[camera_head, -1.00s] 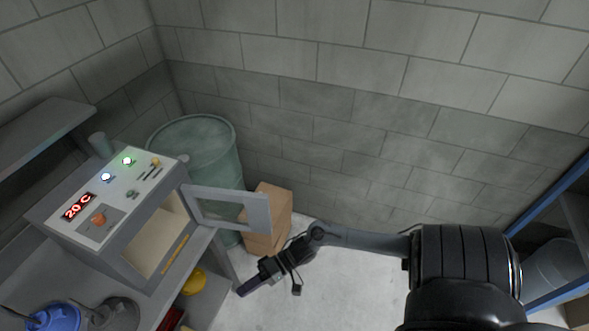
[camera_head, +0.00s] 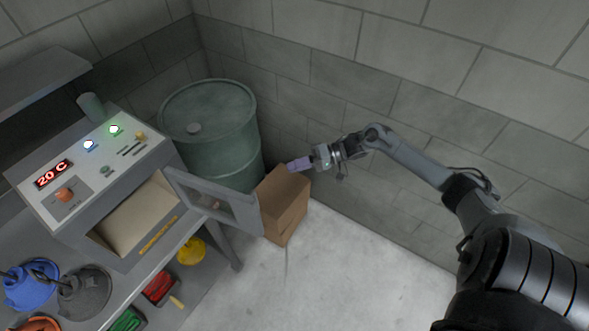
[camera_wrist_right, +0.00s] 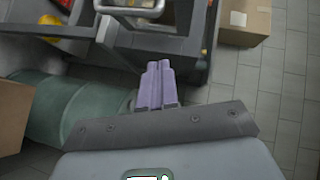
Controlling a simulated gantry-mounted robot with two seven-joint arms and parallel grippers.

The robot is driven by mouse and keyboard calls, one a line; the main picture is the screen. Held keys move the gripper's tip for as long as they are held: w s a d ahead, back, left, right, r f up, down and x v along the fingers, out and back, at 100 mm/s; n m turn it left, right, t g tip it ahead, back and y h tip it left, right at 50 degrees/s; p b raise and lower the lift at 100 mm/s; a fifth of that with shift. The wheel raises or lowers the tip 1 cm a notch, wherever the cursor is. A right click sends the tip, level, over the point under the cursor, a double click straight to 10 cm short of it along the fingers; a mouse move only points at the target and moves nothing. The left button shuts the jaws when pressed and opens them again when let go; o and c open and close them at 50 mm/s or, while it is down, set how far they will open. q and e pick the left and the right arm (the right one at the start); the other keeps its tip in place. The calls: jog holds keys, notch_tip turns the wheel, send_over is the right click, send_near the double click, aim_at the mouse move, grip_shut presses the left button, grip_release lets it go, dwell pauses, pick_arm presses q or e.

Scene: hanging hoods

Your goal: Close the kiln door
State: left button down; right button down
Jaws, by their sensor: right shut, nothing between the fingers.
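The kiln (camera_head: 115,195) is a grey box with a white control panel reading 20 C, on the bench at the left of the head view. Its door (camera_head: 215,199) stands wide open, swung out to the right, with a window in it, and the pale chamber (camera_head: 135,215) is exposed. My right gripper (camera_head: 298,164) is right of the door's free edge, above the cardboard box and apart from the door. Its purple fingers (camera_wrist_right: 157,85) are together and empty in the wrist view. My left gripper is not in view.
A green drum (camera_head: 212,130) stands behind the door. A cardboard box (camera_head: 284,205) stands to the door's right. Blue and dark hoods (camera_head: 82,292) lie on the bench, and a yellow one (camera_head: 191,251) is below. The floor (camera_head: 300,285) in front is clear.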

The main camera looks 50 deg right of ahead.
jog(key=w+a+f+p, duration=0.2)
jog(key=w+a, duration=0.3)
jog(key=a, duration=0.4)
jog(key=shift+a+f, duration=0.35)
jog(key=shift+f, duration=0.15)
